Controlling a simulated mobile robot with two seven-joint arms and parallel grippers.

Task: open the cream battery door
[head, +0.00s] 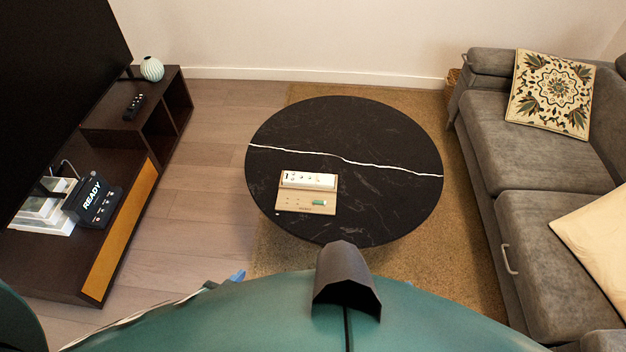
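A small cream device (307,202) lies on the round black table, left of its middle. Its lower part is a flat cream panel with small marks and a green piece (291,202); a paler white strip (308,180) with small coloured details runs along its far side. I cannot tell at this size which part is the battery door or whether it is open. A small blue part of my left gripper (237,275) shows past my teal body, short of the table and apart from the device. Its fingers are mostly hidden. My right gripper is not visible.
The black table (400,205) is otherwise clear and stands on a brown shag rug (460,262). A grey sofa (540,230) stands right. A dark TV bench (95,262) with a remote (134,107), vase (152,69) and console (92,202) stands left. Wood floor lies between.

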